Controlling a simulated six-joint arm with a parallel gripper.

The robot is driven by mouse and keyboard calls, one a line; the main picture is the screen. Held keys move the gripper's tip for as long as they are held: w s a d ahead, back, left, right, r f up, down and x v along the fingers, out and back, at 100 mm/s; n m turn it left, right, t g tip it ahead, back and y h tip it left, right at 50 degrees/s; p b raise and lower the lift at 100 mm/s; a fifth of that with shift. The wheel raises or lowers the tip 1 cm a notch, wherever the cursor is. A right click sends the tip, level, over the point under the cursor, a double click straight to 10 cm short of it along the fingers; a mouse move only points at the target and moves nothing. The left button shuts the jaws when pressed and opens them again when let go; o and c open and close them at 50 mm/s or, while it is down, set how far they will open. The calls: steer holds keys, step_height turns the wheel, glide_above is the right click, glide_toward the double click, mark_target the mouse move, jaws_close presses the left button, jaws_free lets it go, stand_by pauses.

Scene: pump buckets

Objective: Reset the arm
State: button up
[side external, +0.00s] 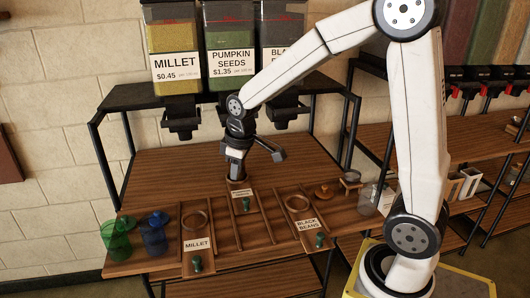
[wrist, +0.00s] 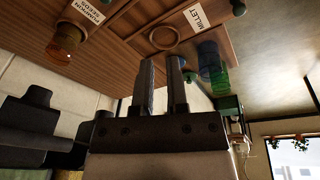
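My gripper (wrist: 161,62) shows in the wrist view with a gap between its two dark fingers and nothing between them. In the side view, the dark end of my arm hangs low at the back of the shelf, in front of the dispensers. An amber cup (wrist: 66,42) stands by the pumpkin seeds label (wrist: 91,10), apart from the fingers in the wrist view. In the side view my wrist partly hides that spot.
A green cup (side external: 117,241) and a blue cup (side external: 154,236) stand at the shelf's left end. The millet dispenser (side external: 175,38) and pumpkin seeds dispenser (side external: 229,40) hang above. Ring holders by the millet label (side external: 198,243) and black beans label (side external: 307,224) look empty.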

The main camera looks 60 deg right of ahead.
steer(key=s+a+f+m, duration=0.1)
steer(key=s+a+f, duration=0.1)
steer(key=s, duration=0.3)
steer(key=s+a+f+m, duration=0.2)
steer(key=s+a+f, duration=0.1)
steer(key=s+f, duration=0.2)
steer(key=shift+s+a, duration=0.25)
steer(key=shift+s, duration=0.55)
